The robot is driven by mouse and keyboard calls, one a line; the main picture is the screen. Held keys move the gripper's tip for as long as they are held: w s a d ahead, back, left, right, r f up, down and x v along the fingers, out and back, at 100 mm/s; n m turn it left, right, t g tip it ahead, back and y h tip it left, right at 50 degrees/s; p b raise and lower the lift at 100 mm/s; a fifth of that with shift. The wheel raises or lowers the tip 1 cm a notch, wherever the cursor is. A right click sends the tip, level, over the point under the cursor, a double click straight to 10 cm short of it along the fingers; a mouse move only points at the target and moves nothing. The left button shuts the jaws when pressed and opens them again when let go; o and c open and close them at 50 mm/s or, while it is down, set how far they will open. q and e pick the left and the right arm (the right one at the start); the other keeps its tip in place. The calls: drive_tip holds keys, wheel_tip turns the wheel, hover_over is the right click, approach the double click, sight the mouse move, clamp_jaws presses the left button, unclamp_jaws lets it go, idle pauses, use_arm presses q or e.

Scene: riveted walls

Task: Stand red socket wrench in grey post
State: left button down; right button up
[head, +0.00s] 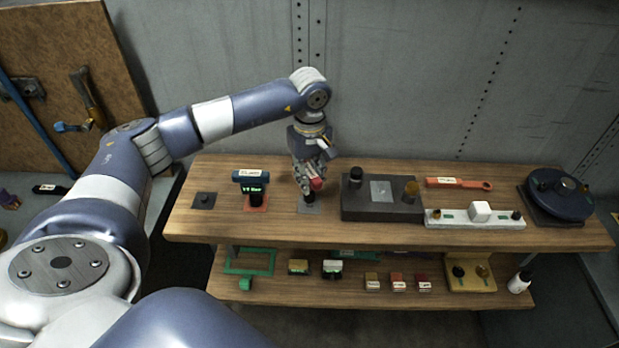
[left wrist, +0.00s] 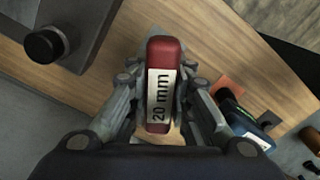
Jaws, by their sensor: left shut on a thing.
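The red socket wrench (head: 317,184) has a red handle with a white label. In the left wrist view its handle (left wrist: 163,55) shows "20 mm" on the label. My left gripper (head: 311,172) is shut on this handle, with its fingers on both sides in the left wrist view (left wrist: 163,95). The wrench is over the grey square base of the grey post (head: 309,208), and a dark part shows between handle and base. I cannot tell whether the wrench sits in the post or hangs just above it; the post itself is hidden. My right gripper is not in view.
A blue-handled tool (head: 251,175) stands on an orange base (head: 256,207) to the left. A dark base (head: 204,200) is farther left. A dark block (head: 382,207) with knobs stands close on the right. The wooden shelf's front strip is clear.

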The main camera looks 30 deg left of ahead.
use_arm(q)
drive_tip(key=shift+f, duration=0.1)
idle(0.3)
drive_tip(key=shift+f+b, duration=1.05)
drive_tip(key=shift+f, duration=0.1)
drive_tip(key=c, duration=1.4)
unclamp_jaws()
drive_tip(key=shift+r, duration=0.1)
drive_tip(key=shift+o, duration=0.2)
wheel_tip(320, 180, up, 12)
